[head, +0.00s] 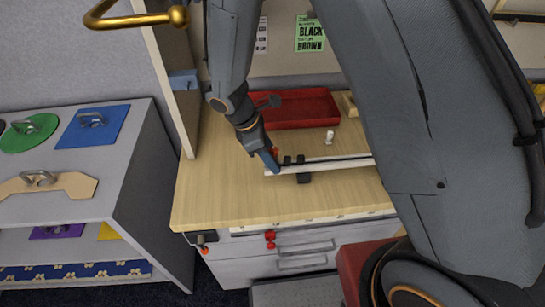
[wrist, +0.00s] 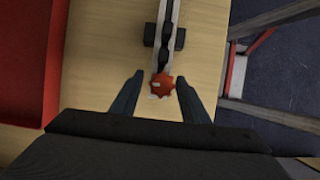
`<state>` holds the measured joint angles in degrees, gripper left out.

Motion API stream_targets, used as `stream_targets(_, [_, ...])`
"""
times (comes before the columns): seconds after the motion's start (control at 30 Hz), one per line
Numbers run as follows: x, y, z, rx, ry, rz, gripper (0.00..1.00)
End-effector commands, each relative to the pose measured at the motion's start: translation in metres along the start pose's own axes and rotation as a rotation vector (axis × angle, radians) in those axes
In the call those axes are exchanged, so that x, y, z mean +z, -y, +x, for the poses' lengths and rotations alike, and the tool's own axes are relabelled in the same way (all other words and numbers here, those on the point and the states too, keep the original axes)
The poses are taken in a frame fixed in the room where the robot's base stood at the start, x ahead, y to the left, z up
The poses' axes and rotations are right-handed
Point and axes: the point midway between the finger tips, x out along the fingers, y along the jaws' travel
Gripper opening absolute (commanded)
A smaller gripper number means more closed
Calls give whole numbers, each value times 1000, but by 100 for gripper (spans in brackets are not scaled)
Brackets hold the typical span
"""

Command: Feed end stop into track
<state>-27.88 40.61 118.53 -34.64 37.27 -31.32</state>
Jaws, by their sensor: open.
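The track is a pale narrow rail (head: 335,163) lying on the wooden table, held on a dark block (head: 304,178). In the wrist view the track (wrist: 168,12) runs up the picture, with dark pieces on it. An orange-red toothed knob (wrist: 162,84), apparently the end stop, sits at the track's near end. My gripper (wrist: 160,82) is open, with one finger on each side of the knob; I cannot tell whether they touch it. In the head view my gripper (head: 270,162) is at the track's left end and hides part of it.
A red tray (head: 300,110) lies behind the track, and a small white piece (head: 330,138) stands between them. An upright panel (head: 178,75) borders the table's left side. The front left of the wooden table (head: 215,205) is clear.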

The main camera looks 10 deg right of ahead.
Motion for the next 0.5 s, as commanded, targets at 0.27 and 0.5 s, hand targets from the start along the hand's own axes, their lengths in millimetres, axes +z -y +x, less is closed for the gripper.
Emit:
stream_targets(0.27, [-1, -2, -25, 4, -2, 1, 41])
stream_targets(0.5, [-1, -2, -60, 4, -2, 0, 41])
